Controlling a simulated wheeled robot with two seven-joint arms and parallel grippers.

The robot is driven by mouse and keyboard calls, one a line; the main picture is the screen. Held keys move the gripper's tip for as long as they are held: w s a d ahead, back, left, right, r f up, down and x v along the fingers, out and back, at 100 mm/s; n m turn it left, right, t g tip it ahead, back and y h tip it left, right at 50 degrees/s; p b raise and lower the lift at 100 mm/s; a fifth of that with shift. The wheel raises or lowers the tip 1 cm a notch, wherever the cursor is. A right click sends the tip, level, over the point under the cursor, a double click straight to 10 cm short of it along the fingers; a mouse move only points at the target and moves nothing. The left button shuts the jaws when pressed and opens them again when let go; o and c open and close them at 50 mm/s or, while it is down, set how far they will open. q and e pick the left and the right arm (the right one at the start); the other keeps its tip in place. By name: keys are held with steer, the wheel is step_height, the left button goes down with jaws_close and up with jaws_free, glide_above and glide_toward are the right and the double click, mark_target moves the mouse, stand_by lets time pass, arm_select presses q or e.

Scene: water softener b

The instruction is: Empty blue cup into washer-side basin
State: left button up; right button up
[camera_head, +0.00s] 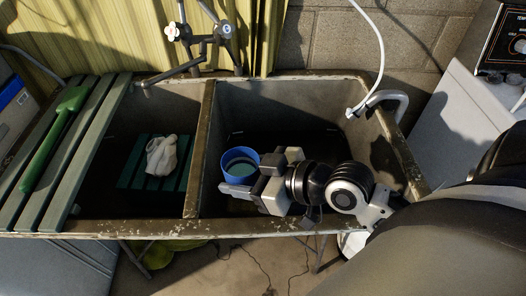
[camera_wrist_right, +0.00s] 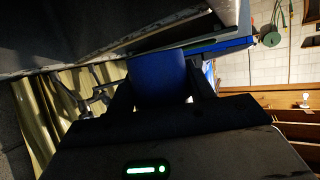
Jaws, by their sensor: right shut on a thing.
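A blue cup (camera_head: 240,163) is over the right basin (camera_head: 300,98) of the double sink, close to the middle divider. Its mouth faces up toward the head camera and its inside looks pale blue-green; I cannot tell whether that is liquid. My right gripper (camera_head: 242,180) is shut on the cup from its right side. In the right wrist view the cup (camera_wrist_right: 158,78) shows as a dark blue shape between the fingers. The right basin is on the side of the white washer (camera_head: 423,115). My left gripper is not in view.
The divider (camera_head: 201,150) separates the basins. A white cloth (camera_head: 161,156) lies on green slats in the left basin. A green brush (camera_head: 55,135) lies on slats at the left. The faucet (camera_head: 200,34) stands behind; a white hose (camera_head: 378,60) hangs at the right.

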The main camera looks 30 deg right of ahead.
mark_target(247, 168)
steer(key=shift+w+d+f+m+g+y+b, duration=0.6)
steer(key=shift+w+d+f+m+b, duration=0.3)
steer(key=shift+m+b, duration=0.3)
steer(key=shift+w+d+f+m+g+y+b, duration=0.4)
steer(key=shift+w+d+f+m+y+b, duration=0.25)
steer(key=shift+d+m, duration=0.3)
steer(key=shift+w+d+f+m+y+b, duration=0.15)
steer(key=shift+f+m+y+b, duration=0.15)
steer(key=shift+m, duration=0.15)
steer(key=shift+r+g, duration=0.1)
steer(key=shift+g, duration=0.2)
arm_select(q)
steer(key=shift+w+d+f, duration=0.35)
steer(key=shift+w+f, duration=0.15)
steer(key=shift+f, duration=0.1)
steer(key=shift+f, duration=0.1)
arm_select(e)
steer(key=shift+f+m+y, duration=0.45)
steer(key=shift+m+y, duration=0.1)
steer(key=shift+m, duration=0.25)
steer(key=shift+r, duration=0.1)
steer(key=shift+r+m, duration=0.1)
steer(key=shift+m, duration=0.3)
